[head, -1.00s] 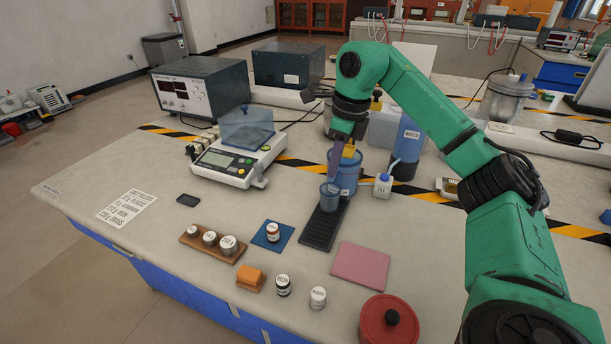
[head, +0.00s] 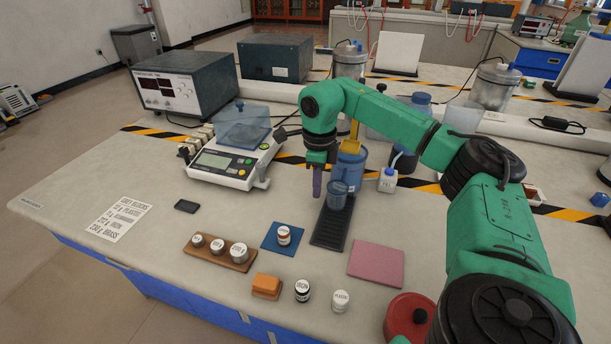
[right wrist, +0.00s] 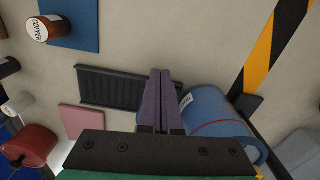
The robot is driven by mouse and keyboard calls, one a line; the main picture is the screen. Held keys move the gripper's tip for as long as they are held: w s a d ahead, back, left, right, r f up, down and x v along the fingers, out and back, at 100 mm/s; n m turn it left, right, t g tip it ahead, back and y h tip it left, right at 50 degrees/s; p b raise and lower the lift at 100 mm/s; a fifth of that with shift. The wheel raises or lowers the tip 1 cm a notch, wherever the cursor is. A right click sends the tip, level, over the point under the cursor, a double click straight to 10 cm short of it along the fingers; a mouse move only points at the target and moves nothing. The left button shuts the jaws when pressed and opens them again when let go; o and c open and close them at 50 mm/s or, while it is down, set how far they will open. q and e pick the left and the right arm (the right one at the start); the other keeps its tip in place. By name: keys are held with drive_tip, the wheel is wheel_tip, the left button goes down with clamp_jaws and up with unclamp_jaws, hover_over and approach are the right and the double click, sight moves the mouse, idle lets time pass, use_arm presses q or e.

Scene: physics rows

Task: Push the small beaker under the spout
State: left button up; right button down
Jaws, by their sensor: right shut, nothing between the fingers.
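The small blue see-through beaker (head: 338,196) stands upright on the far end of a black ribbed tray (head: 328,230). Directly behind it is a larger blue container (head: 350,172) with a yellow part (head: 354,138) above it, perhaps the spout. My right gripper (head: 317,194) is shut and empty, pointing down just left of the beaker; contact cannot be told. In the right wrist view its purple fingers (right wrist: 160,98) are together above the ribbed tray (right wrist: 105,90), with a large blue cylinder (right wrist: 215,118) to their right. My left gripper is not in view.
A balance (head: 228,164) stands at the left. In front are a blue mat (head: 270,242) with a bottle, a wooden block (head: 212,256) with weights, a pink mat (head: 376,264) and a red lidded pot (head: 402,318). A small white bottle (head: 387,181) stands right of the container.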

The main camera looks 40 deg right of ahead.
sight(337, 195)
drive_tip(key=shift+s+d, duration=0.3)
drive_tip(key=shift+s, duration=0.05)
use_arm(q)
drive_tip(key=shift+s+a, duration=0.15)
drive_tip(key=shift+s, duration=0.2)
use_arm(e)
drive_tip(key=shift+s+d, duration=0.65)
drive_tip(key=shift+s, duration=0.15)
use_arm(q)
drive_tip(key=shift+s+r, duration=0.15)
use_arm(e)
drive_tip(key=shift+w, duration=0.1)
